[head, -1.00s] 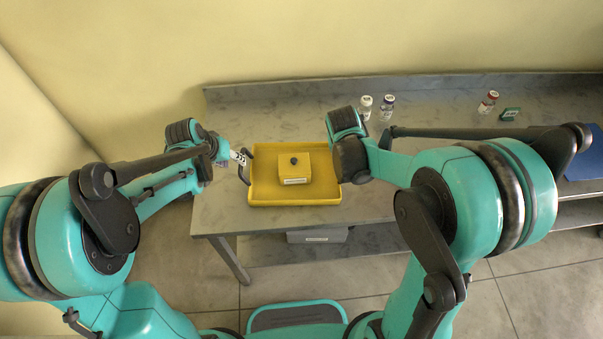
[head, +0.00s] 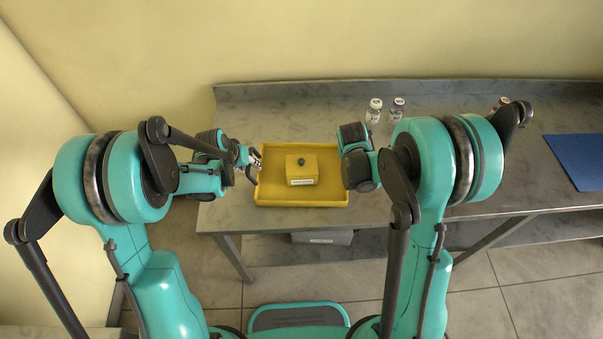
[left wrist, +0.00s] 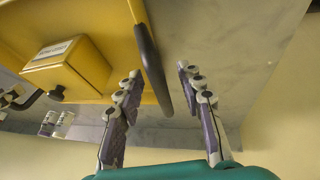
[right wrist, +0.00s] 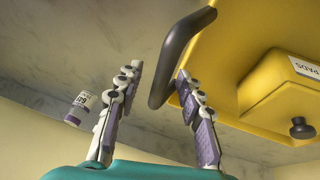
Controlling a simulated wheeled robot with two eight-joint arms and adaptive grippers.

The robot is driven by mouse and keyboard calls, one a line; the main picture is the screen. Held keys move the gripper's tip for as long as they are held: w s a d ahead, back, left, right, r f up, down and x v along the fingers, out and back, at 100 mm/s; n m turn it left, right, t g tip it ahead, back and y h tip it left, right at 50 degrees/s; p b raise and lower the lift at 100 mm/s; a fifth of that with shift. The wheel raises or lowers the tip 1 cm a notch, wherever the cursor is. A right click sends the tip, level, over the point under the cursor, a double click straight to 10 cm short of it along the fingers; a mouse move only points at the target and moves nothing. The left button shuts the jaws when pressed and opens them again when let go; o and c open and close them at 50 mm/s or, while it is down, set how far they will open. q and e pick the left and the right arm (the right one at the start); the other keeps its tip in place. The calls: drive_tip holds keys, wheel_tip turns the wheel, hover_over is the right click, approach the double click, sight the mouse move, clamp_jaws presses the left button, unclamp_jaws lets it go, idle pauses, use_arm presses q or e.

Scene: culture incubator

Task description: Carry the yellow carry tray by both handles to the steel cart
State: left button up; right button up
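The yellow carry tray (head: 270,197) lies on a grey bench, with a yellow lidded box (head: 302,170) with a dark knob in it. My left gripper (head: 254,160) is at the tray's left end. In the left wrist view my left gripper (left wrist: 157,73) is open, its fingers apart on either side of a black handle (left wrist: 152,62). In the right wrist view my right gripper (right wrist: 160,72) is open, its fingers on either side of the other black handle (right wrist: 178,55). In the head view my right wrist hides that handle. I cannot make out a separate steel cart.
The grey bench (head: 450,125) has a raised back edge. A blue mat (head: 577,160) lies at the right. A grey bin (head: 322,237) sits below the bench.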

use_arm(q)
clamp_jaws()
use_arm(e)
clamp_jaws()
use_arm(q)
drive_tip(key=shift+r, duration=0.2)
use_arm(e)
drive_tip(key=shift+r, duration=0.2)
